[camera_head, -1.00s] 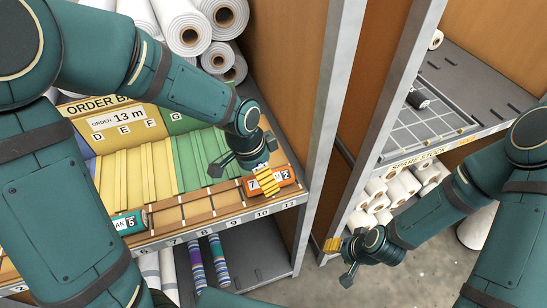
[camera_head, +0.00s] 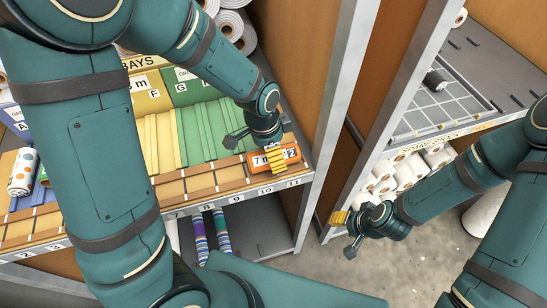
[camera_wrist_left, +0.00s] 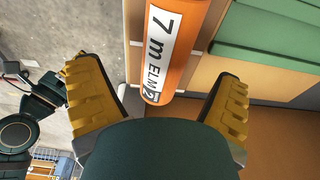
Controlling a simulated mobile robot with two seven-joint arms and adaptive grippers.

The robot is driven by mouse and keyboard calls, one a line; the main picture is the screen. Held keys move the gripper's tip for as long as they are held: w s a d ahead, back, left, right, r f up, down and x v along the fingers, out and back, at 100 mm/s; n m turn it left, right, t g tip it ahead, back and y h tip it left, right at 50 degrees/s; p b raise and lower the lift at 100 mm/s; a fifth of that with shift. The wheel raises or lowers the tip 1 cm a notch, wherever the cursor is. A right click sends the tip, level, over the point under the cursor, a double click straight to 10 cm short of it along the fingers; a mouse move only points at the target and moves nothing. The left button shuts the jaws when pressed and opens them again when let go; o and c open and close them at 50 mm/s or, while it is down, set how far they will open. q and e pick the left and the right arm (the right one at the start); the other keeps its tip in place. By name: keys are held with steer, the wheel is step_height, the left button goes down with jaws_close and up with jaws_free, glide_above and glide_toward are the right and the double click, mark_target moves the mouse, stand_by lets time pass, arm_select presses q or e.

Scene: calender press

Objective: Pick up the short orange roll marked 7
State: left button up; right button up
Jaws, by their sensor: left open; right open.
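The short orange roll marked 7 (camera_head: 258,160) lies at the right end of the front shelf row, above labels 10 and 11. In the left wrist view the orange roll (camera_wrist_left: 180,45) shows its white label reading "7 m ELM 2". My left gripper (camera_head: 272,152) is right over it in the head view. In the left wrist view its yellow fingers are spread wide, one on each side of the roll's near end, with gaps visible; contact is not seen. My right gripper (camera_head: 344,232) is open and empty, low in front of the right-hand rack.
A wooden divider with a grey post (camera_head: 335,110) stands just right of the orange roll. White rolls (camera_head: 408,170) fill the spare stock shelf. A dark roll (camera_head: 435,79) lies on the grid tray above. Striped rolls (camera_head: 221,232) stand beneath the front shelf.

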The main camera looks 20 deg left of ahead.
arm_select(q)
steer(key=f, duration=0.4)
steer(key=shift+w+d+f, duration=0.1)
steer(key=shift+w, duration=0.3)
steer(key=c, duration=1.3)
